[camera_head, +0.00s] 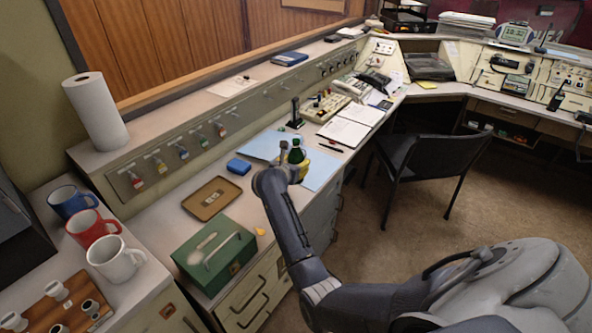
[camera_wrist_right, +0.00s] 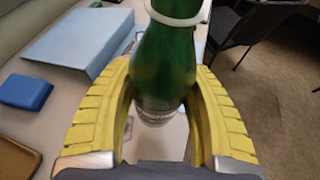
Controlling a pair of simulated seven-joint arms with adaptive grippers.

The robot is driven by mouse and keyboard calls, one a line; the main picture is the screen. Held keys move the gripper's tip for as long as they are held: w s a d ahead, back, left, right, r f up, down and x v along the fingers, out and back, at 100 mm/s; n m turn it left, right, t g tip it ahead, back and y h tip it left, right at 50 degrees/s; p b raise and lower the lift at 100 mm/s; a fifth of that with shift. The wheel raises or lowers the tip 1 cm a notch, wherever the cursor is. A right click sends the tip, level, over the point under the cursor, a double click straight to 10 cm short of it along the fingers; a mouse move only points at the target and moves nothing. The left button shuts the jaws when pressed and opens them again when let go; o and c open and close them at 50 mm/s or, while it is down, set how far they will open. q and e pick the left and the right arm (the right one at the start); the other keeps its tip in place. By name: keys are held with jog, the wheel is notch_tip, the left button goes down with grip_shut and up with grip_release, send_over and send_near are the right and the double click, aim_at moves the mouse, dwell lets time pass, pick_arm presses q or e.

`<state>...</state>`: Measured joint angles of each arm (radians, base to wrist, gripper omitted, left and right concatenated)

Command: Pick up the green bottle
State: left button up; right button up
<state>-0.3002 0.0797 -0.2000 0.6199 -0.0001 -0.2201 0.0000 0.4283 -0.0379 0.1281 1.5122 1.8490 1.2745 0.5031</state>
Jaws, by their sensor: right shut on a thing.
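The green bottle (camera_head: 296,152) stands on the console desk, over the light blue sheet, and is partly hidden by my right gripper (camera_head: 292,165). In the right wrist view the green bottle (camera_wrist_right: 166,62) is upright between the two yellow fingers of my right gripper (camera_wrist_right: 165,110), with a pale ring around its neck. The fingers are shut on the bottle's body. I cannot tell whether its base touches the desk. My left gripper is not in view.
A blue box (camera_head: 239,166), a brown tray (camera_head: 212,198) and a green metal box (camera_head: 214,254) lie to the left. An open notebook (camera_head: 344,131) and a black chair (camera_head: 432,165) are to the right. Mugs (camera_head: 93,228) stand at the far left.

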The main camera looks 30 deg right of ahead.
notch_tip(320, 180, up, 14)
dwell(1.1)
